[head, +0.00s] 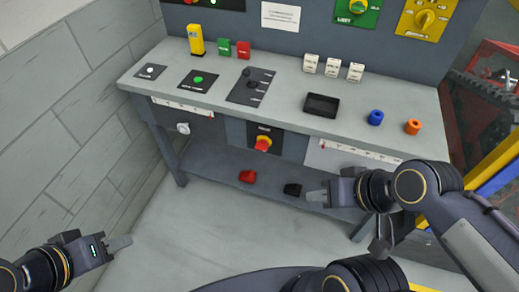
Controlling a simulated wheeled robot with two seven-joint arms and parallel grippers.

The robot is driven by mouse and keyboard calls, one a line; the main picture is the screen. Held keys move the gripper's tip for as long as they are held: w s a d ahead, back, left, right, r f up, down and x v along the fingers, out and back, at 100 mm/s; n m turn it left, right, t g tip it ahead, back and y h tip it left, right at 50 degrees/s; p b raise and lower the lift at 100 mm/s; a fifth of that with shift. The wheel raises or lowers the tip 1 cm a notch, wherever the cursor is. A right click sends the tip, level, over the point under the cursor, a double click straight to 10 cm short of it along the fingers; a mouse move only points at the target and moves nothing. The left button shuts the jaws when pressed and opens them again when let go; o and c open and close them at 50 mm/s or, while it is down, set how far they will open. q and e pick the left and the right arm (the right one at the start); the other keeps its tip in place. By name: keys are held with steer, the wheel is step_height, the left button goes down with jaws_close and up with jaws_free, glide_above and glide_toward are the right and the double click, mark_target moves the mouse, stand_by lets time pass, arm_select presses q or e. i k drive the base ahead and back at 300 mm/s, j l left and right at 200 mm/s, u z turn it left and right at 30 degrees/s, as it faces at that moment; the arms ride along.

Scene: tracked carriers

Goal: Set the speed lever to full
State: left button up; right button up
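The lever panel (262,88) is a dark plate with small labels along its right side, set in the grey bench top. A black lever knob (246,72) shows near its far end, and another dark part sits near the plate's middle; the label text is too small to read. My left gripper (119,243) is low at the left, well away from the bench. My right gripper (317,197) is in front of the bench, to the right of and nearer than the lever panel. Both look empty, but their finger gaps are not clear.
A green button plate (198,80) and a yellow block (196,40) lie left of the lever panel. A black tray (321,105), blue ring (376,117) and orange ring (413,127) lie right. Red (247,176) and black (292,189) pieces are lower down.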

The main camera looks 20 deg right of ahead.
mark_target(245, 72)
steer(key=i+j+z, duration=0.4)
steer(key=j, duration=0.3)
steer(key=i+j+z, duration=0.2)
steer(key=j, duration=0.2)
steer(key=i, duration=0.05)
